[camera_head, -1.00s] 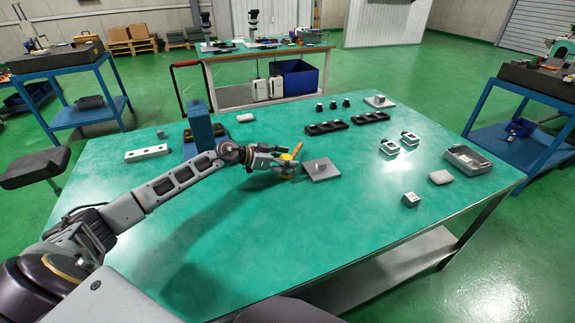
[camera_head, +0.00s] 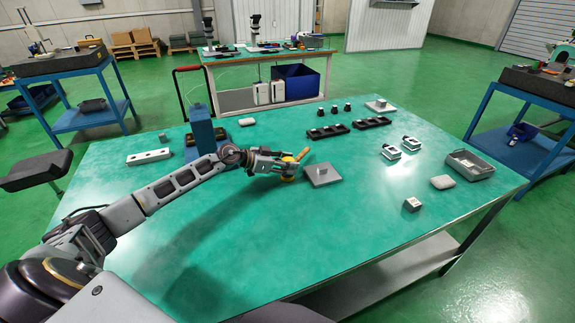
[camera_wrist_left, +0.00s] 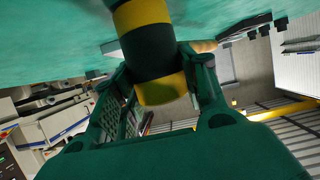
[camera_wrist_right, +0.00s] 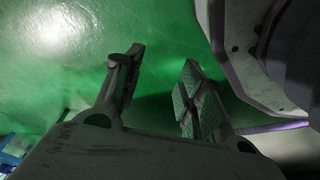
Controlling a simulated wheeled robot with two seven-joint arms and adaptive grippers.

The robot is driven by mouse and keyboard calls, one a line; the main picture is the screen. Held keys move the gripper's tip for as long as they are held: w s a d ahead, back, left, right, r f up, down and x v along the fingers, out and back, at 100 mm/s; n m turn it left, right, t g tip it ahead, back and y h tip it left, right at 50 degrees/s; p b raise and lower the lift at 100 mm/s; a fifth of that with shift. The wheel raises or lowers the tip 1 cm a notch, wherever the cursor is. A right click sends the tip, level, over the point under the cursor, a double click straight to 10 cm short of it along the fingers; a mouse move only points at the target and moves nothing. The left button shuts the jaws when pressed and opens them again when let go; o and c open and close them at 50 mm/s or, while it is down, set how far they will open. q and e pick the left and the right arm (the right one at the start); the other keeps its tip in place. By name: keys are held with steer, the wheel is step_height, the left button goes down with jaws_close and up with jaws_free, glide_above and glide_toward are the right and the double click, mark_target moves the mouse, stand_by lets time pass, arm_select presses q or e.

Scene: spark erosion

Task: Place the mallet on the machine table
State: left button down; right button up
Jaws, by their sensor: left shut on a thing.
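The mallet is a yellow-and-black banded piece (camera_wrist_left: 151,50) between the green fingers of my left gripper in the left wrist view. In the head view its yellow parts (camera_head: 290,178) show at the tip of my left gripper (camera_head: 286,166), with the handle leaning up to the right. My left gripper is shut on it, low over the green tabletop (camera_head: 250,225). I cannot tell whether the mallet touches the surface. A grey square plate with a small block (camera_head: 322,176) lies just right of it. My right gripper (camera_wrist_right: 163,75) shows only in its own wrist view, open and empty.
A blue upright fixture (camera_head: 202,127) and a pale bar (camera_head: 149,157) stand left of the left gripper. Black trays (camera_head: 328,132), metal parts (camera_head: 391,152) and a grey tray (camera_head: 470,165) lie further right. The tabletop's front middle is clear.

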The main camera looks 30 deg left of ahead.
arm_select(q)
steer(key=shift+r+p, duration=0.4)
steer(key=shift+r, duration=1.3)
steer(key=shift+s+a+f, duration=0.15)
steer(key=shift+s+a, duration=0.8)
steer(key=shift+s, duration=0.1)
steer(key=s+a+p, duration=0.4)
steer(key=s+a, duration=0.6)
steer(key=s, duration=0.1)
steer(key=shift+s+p, duration=0.15)
steer(key=shift+p, duration=0.15)
arm_select(e)
steer(key=s+d+f, duration=0.6)
steer(key=s, duration=0.2)
steer(key=shift+s+d+h, duration=0.25)
steer(key=shift+s+h, duration=0.05)
steer(key=shift+s, duration=0.1)
